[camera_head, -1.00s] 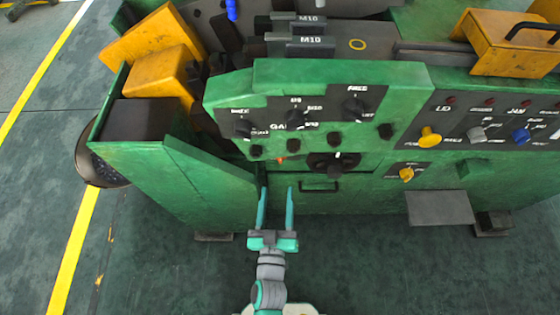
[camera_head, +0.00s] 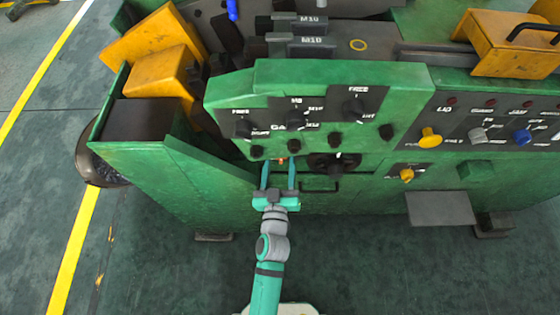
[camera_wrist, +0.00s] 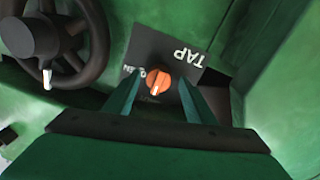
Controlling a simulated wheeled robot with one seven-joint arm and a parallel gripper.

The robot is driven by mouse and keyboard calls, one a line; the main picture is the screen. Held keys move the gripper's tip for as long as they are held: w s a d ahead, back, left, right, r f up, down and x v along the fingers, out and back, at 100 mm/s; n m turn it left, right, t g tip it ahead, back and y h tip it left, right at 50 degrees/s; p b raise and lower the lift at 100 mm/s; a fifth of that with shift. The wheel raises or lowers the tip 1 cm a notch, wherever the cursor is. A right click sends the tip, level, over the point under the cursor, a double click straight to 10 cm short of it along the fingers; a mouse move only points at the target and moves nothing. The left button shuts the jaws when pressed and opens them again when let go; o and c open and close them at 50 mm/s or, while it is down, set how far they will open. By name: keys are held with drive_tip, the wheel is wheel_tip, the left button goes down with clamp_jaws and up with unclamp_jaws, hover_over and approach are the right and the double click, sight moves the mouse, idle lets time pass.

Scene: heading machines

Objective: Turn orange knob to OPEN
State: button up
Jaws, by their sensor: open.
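In the head view only a small bit of the orange knob (camera_head: 283,160) shows between the fingertips. My gripper (camera_head: 278,168) is open, its two teal fingers pointing at the machine. In the wrist view my gripper (camera_wrist: 160,95) has one finger on each side of the knob, with gaps visible. Whether the fingertips reach around it is unclear.
A black handwheel (camera_wrist: 62,45) with a grip stands close beside the knob; it also shows in the head view (camera_head: 333,163). Black knobs (camera_head: 293,145) sit just above on the green panel. A green side wall (camera_wrist: 280,70) stands at the right in the wrist view.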

drive_tip(key=shift+s, duration=0.1)
drive_tip(key=c, duration=1.1)
drive_tip(key=shift+o, duration=0.3)
drive_tip(key=shift+d+m, duration=0.1)
drive_tip(key=shift+m, duration=0.2)
drive_tip(key=m, duration=0.3)
drive_tip(key=shift+r, duration=0.1)
drive_tip(key=m, duration=0.4)
drive_tip(key=shift+r+m, duration=0.1)
drive_tip(key=shift+m, duration=0.2)
drive_tip(key=m, duration=0.4)
drive_tip(key=shift+d+g+y, duration=0.1)
drive_tip(key=shift+g+y, duration=0.2)
drive_tip(key=shift+m+y, duration=0.3)
drive_tip(key=shift+m, duration=2)
